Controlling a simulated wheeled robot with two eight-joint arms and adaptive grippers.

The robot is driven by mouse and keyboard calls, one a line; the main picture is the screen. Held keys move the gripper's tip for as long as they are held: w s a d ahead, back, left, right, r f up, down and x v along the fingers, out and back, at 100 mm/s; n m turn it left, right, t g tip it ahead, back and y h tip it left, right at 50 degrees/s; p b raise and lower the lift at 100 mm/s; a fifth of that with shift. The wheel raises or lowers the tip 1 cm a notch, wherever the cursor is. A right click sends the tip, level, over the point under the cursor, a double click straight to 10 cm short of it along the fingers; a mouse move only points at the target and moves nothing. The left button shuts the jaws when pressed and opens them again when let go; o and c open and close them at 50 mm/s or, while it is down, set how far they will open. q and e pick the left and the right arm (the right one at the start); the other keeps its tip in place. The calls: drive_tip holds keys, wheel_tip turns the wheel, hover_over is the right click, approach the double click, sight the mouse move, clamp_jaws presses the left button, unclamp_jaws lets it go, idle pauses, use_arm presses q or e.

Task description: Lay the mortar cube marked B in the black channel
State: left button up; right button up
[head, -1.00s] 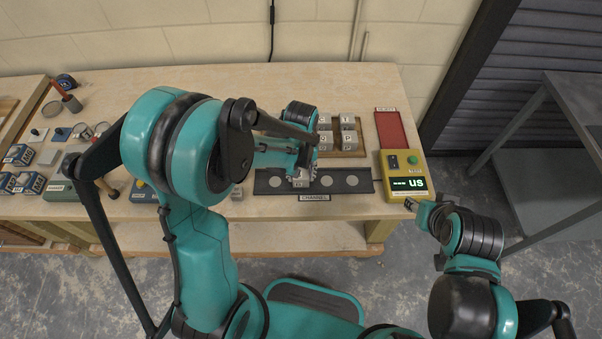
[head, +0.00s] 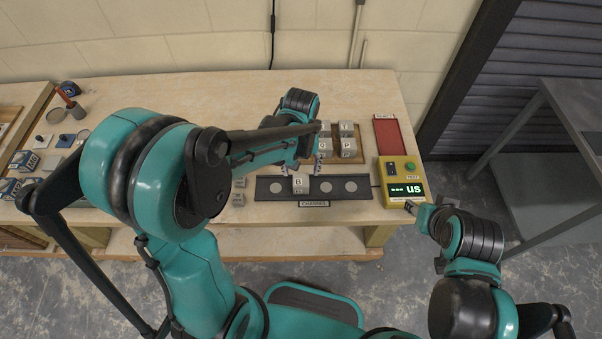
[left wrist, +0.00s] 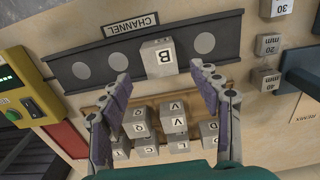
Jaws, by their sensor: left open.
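The mortar cube marked B (head: 300,184) stands upright in the black channel (head: 262,189), letter up, between bare round discs. In the left wrist view the cube (left wrist: 157,57) covers one disc place of the channel (left wrist: 228,36). My left gripper (head: 302,166) is open and empty just behind the cube. In the left wrist view its two fingertips (left wrist: 160,74) are spread wide, one to each side of the cube and apart from it. My right gripper (head: 415,207) hangs in front of the table's right end, its jaws too small to judge.
A wooden tray (head: 352,160) of lettered cubes is behind the channel, partly under my left gripper. A yellow box (head: 393,170) with a lit display stands right of the channel, with a red tray (head: 389,132) behind it. Small grey blocks (head: 238,190) lie to the left.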

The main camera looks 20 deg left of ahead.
sight(301, 179)
use_arm(q)
drive_tip(key=s+a+r+m+t, duration=0.1)
drive_tip(key=s+a+r+t, duration=0.1)
drive_tip(key=s+r, duration=0.3)
drive_tip(key=s+a+r+m+t+p, duration=0.1)
drive_tip(key=s+a+r+m+t, duration=0.1)
drive_tip(key=s+r+t, duration=0.3)
wheel_tip(301, 179, up, 3)
drive_tip(key=shift+a+f, duration=0.1)
drive_tip(key=shift+a, duration=0.25)
